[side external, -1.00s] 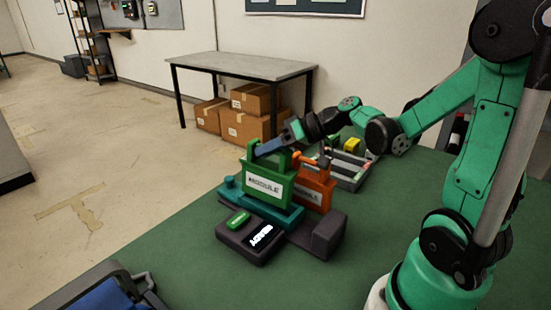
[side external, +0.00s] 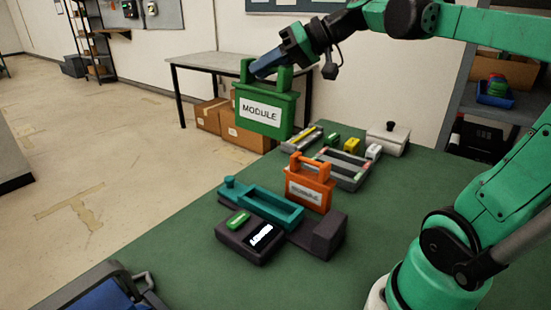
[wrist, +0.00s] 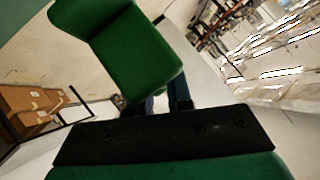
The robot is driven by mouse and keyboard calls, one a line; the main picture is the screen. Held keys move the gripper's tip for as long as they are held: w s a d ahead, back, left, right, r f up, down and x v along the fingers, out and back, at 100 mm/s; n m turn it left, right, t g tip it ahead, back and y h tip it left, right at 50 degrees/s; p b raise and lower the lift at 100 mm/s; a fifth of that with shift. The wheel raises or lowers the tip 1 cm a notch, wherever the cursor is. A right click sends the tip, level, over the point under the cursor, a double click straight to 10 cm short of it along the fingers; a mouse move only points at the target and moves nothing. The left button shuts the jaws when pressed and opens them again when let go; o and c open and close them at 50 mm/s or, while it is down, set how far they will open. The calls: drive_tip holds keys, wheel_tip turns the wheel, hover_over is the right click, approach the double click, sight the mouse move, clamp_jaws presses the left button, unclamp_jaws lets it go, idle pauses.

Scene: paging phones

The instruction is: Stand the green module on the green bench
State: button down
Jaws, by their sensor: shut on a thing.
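The green module (side external: 264,108), a box with a white MODULE label and a handle on top, hangs upright in the air above the bench. My gripper (side external: 268,66) is shut on its handle. In the wrist view the module (wrist: 130,55) fills the upper middle, with my gripper (wrist: 160,102) just below it, and the fingertips are partly hidden. The green bench (side external: 180,285) spreads below. An empty teal cradle (side external: 262,204) sits on a dark base with a green button and a lit display.
An orange module (side external: 310,188) stands just behind the teal cradle. A grey tray (side external: 343,172), small yellow and white blocks and a lidded white box (side external: 388,139) lie farther back. Bare bench lies at front and right.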

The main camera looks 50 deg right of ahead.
drive_tip(key=w+a+f+m+t+h, duration=0.15)
drive_tip(key=a+f+m+h, duration=0.4)
drive_tip(key=f, duration=0.55)
drive_tip(key=a+r+n+g+y, duration=0.1)
drive_tip(key=a+r+n+y, duration=0.3)
drive_tip(key=a, duration=0.9)
drive_tip(key=a+r+n+g+y, duration=0.25)
drive_tip(key=a+r, duration=0.35)
drive_tip(key=a, duration=0.6)
drive_tip(key=s+a+n+g+y, duration=0.3)
drive_tip(key=s+a+n, duration=0.2)
drive_tip(key=s+a, duration=0.25)
drive_tip(key=s+a+n+g, duration=0.3)
drive_tip(key=s+n+g, duration=0.75)
drive_tip(key=s, duration=0.55)
wheel_tip(320, 180, down, 19)
drive_tip(key=shift+a+t+y, duration=0.15)
drive_tip(key=shift+t+y, duration=0.15)
drive_tip(key=shift+t, duration=0.15)
drive_tip(key=shift+w+f, duration=0.1)
